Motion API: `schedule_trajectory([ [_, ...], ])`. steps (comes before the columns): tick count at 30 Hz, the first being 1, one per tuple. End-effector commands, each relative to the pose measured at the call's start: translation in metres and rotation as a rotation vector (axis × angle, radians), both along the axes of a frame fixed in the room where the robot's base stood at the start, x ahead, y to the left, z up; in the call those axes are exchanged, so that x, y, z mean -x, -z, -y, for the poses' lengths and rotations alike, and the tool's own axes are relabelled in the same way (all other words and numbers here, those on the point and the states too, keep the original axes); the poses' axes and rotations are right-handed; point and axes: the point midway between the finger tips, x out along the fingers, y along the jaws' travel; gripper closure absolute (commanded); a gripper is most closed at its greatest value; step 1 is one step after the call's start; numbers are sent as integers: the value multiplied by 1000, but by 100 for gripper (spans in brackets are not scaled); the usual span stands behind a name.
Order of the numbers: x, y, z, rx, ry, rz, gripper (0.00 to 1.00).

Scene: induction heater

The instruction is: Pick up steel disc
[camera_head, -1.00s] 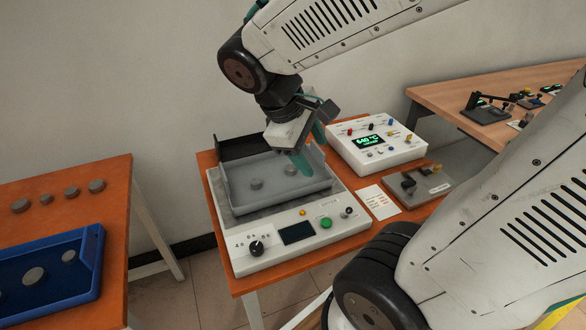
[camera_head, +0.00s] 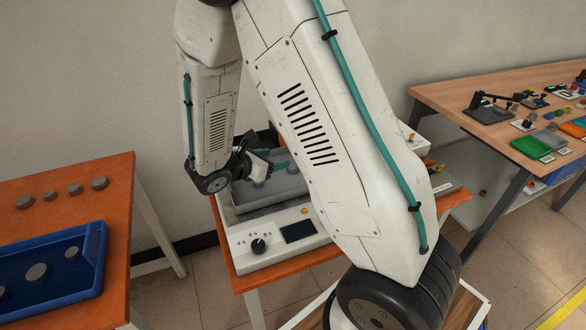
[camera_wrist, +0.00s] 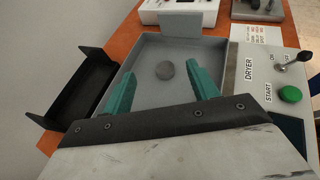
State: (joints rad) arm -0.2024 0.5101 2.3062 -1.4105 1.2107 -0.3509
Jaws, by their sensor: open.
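A round grey steel disc (camera_wrist: 165,70) lies on the floor of a grey tray (camera_wrist: 215,57) set in the dryer, in the wrist view. My gripper (camera_wrist: 160,72) is open and empty, with its two teal fingers to either side of the disc in the picture. I cannot tell how high the fingers are above it. In the head view my gripper (camera_head: 272,164) is over the tray (camera_head: 243,205), and a disc (camera_head: 258,183) shows just below it. My arm hides much of the tray there.
The dryer (camera_head: 248,262) has a knob, screen and green START button (camera_wrist: 290,94). A black open holder (camera_wrist: 80,88) is beside the tray. A blue tray (camera_head: 98,265) and several loose discs (camera_head: 75,189) are on the left table. A wooden table (camera_head: 450,95) is right.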

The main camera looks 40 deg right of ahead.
Motion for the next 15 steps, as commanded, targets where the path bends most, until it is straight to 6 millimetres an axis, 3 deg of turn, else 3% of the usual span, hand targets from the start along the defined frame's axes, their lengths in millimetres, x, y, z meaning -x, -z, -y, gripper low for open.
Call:
schedule_trajectory([
  [3, 1, 27, 0, 1, 1, -5, 41],
  [7, 1, 49, 0, -1, 1, -3, 41],
  [15, -3, 56, 20, -1, 5, 1, 41],
])
